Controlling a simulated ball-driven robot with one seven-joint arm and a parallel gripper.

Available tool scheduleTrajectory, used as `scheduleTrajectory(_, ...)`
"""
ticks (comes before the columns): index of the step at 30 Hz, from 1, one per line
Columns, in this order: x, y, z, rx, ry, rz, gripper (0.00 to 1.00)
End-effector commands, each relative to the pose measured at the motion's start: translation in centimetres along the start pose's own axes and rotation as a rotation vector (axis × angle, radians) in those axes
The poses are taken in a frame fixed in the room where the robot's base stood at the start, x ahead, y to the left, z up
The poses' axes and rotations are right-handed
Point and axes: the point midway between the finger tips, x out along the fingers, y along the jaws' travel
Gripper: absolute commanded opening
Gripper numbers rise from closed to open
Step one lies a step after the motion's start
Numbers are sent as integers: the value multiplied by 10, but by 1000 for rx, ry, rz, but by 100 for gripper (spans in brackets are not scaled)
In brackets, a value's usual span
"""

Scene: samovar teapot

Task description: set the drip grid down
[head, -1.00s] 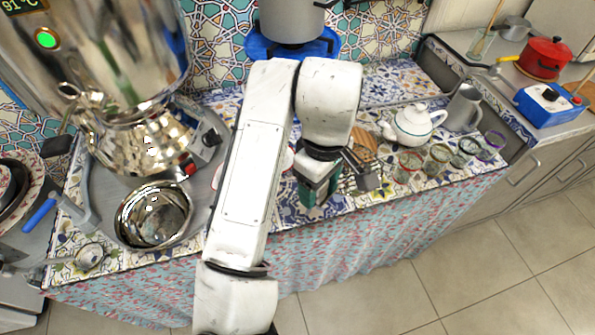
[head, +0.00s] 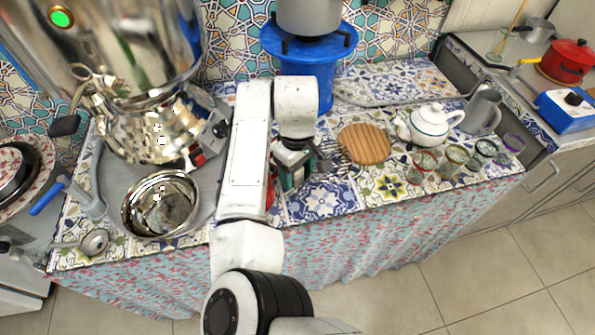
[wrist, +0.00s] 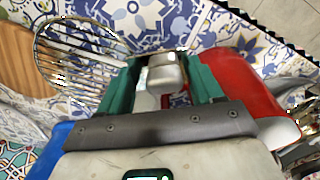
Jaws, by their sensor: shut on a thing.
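The drip grid is a round wire rack (wrist: 85,60) with a small metal grip. In the wrist view it reaches out to the left of my gripper (wrist: 163,85), whose green fingers are shut on its metal grip. In the head view the wires of the drip grid (head: 336,152) show just right of my gripper (head: 294,178), partly hidden by the hand. The grid is over the tiled counter (head: 315,200), beside the round wooden board (head: 365,144). I cannot tell whether it touches the tiles.
A large samovar (head: 150,125) and a steel bowl (head: 160,205) stand left. A blue stand (head: 312,75) bears a grey pot behind. A white teapot (head: 428,125) and several glasses stand right. A red thing (wrist: 245,75) is close beside my fingers. Tiles in front are bare.

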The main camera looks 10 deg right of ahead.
Motion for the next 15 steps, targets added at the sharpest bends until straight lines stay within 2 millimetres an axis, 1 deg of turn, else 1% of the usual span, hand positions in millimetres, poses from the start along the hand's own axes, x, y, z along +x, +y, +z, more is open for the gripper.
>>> scheduleTrajectory(4,10,0,0,-1,1,0,31)
scheduleTrajectory(14,13,0,0,-1,1,2,31)
scheduleTrajectory(15,14,0,0,-1,1,2,66)
